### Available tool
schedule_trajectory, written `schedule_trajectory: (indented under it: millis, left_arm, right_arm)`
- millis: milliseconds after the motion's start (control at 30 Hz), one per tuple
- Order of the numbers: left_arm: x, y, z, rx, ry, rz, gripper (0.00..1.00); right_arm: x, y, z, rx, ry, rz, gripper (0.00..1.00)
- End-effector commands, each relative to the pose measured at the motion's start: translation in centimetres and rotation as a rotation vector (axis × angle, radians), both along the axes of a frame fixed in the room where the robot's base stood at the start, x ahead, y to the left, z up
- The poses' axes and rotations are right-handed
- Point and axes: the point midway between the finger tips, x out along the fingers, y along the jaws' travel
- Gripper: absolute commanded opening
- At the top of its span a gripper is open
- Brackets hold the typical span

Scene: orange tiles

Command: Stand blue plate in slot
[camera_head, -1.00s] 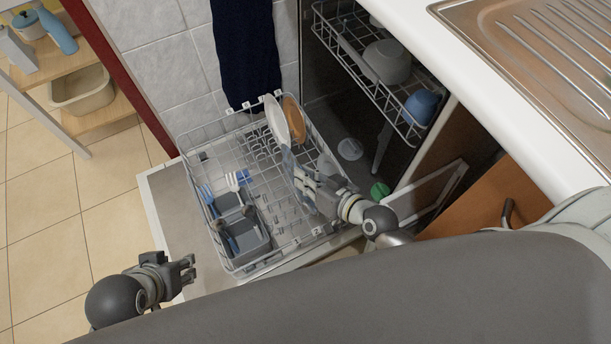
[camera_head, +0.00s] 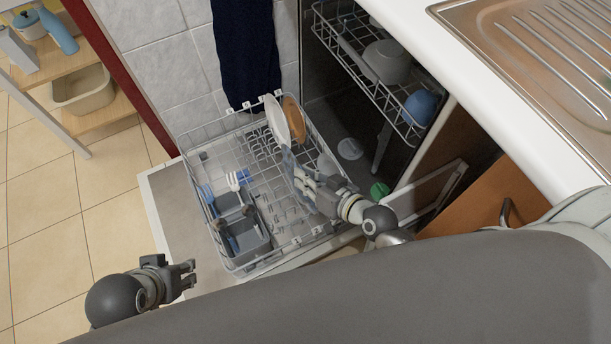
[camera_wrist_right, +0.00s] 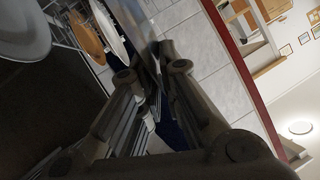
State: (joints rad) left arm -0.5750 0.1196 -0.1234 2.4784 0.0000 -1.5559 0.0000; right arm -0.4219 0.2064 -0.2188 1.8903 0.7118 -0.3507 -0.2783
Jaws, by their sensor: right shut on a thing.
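The blue plate (camera_head: 287,160) shows nearly edge-on in the head view, above the lower dishwasher rack (camera_head: 243,268). My right gripper (camera_head: 298,176) is shut on its near edge. In the right wrist view, the plate (camera_wrist_right: 138,28) rises from between the fingertips (camera_wrist_right: 160,62). A white plate (camera_head: 277,122) and an orange plate (camera_head: 293,119) stand upright at the rack's far end, just beyond the blue plate. I cannot tell whether the blue plate touches the rack tines. My left gripper (camera_head: 190,274) is open and empty, left of the rack's near corner.
A grey cutlery basket (camera_head: 247,243) with a white fork and blue cutlery sits at the rack's left. The upper rack (camera_head: 366,88) holds a grey bowl (camera_head: 388,61) and a blue cup (camera_head: 420,106). The counter (camera_head: 480,100) borders the right. A dark towel (camera_head: 246,50) hangs behind.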

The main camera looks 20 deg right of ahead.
Motion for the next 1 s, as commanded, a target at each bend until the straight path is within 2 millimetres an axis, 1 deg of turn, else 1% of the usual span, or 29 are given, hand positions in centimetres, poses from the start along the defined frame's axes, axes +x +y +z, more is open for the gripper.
schedule_trajectory:
  millis: [233, 700, 1000]
  left_arm:
    - [-0.71, 0.2, -0.07, 0.005, 0.03, 0.003, 0.39]
    - [-0.68, 0.24, -0.01, 0.006, 0.028, 0.004, 0.39]
    - [-0.67, 0.23, 0.5, 0.005, 0.026, 0.004, 0.39]
  right_arm:
    - [0.14, -0.04, 0.23, -0.001, -0.006, -0.001, 0.0]
    - [0.15, -0.04, 0.25, -0.001, -0.006, -0.001, 0.0]
    - [0.23, -0.11, 0.3, -0.003, -0.006, 0.002, 0.0]
